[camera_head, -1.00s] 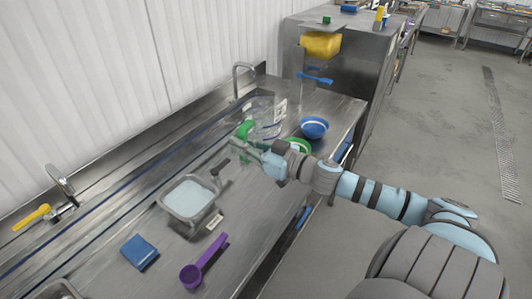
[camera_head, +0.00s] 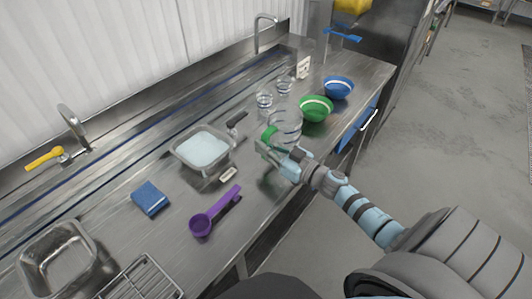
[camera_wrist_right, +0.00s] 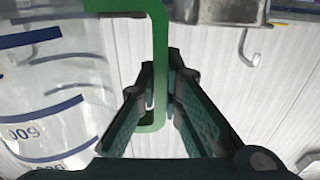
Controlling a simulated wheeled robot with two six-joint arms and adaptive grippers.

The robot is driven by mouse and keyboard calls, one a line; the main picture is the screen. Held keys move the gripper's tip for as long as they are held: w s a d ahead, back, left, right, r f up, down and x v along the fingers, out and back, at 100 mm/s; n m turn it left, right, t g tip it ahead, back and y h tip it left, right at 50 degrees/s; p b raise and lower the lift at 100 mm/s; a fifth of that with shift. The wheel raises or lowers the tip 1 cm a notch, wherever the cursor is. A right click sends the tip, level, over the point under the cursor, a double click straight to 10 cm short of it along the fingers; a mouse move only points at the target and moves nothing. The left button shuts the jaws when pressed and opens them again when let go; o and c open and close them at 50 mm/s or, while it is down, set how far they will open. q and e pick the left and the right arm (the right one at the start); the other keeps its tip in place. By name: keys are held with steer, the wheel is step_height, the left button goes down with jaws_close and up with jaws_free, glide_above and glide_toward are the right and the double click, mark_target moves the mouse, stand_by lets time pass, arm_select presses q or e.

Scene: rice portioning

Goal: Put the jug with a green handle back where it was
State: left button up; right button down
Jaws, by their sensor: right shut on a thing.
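The clear jug (camera_head: 287,122) has a green handle (camera_head: 268,136) and dark blue markings. It is over the counter, in front of two small glasses and to the left of the green bowl. My right gripper (camera_head: 270,152) is shut on the green handle. In the right wrist view the jug (camera_wrist_right: 50,95) fills the left side, and its handle (camera_wrist_right: 158,55) runs between the fingers (camera_wrist_right: 160,98). I cannot tell whether the jug's base touches the counter. My left gripper is not in view.
Small glasses (camera_head: 264,102) stand behind the jug. A green bowl (camera_head: 317,107) and a blue bowl (camera_head: 339,86) are to its right. A pan of pale contents (camera_head: 203,148), a purple scoop (camera_head: 215,212) and a blue sponge (camera_head: 150,197) lie to its left.

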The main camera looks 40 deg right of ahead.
steer(key=shift+r, duration=0.15)
steer(key=c, duration=2.2)
jaws_free()
steer(key=shift+f, duration=0.2)
steer(key=o, duration=0.4)
steer(key=shift+o, duration=0.2)
steer(key=shift+r, duration=0.1)
